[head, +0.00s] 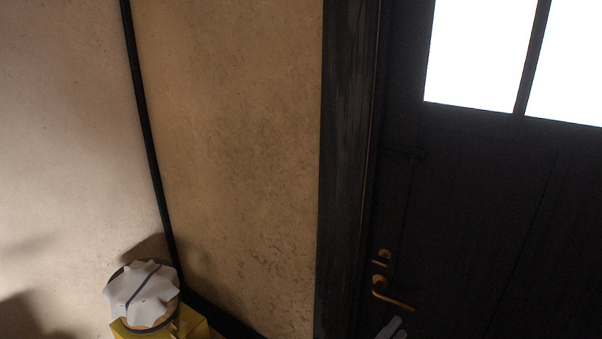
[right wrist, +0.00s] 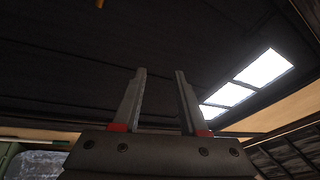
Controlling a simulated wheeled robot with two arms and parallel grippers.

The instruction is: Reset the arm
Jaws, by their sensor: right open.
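My right gripper (right wrist: 158,100) is open and empty in the right wrist view, its two grey fingers standing apart with red marks at their bases. In the head view only a small grey part of the right gripper (head: 391,328) shows at the bottom edge, just below the brass door handle (head: 392,295). A gap shows between them in the picture; I cannot tell the depth. My left gripper is in neither view.
A dark door (head: 480,220) with bright window panes (head: 475,50) fills the right side. A yellow box (head: 190,322) stands in the lower left corner, with a round container (head: 145,292) under a white cloth on it. Clay walls (head: 235,150) meet behind it.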

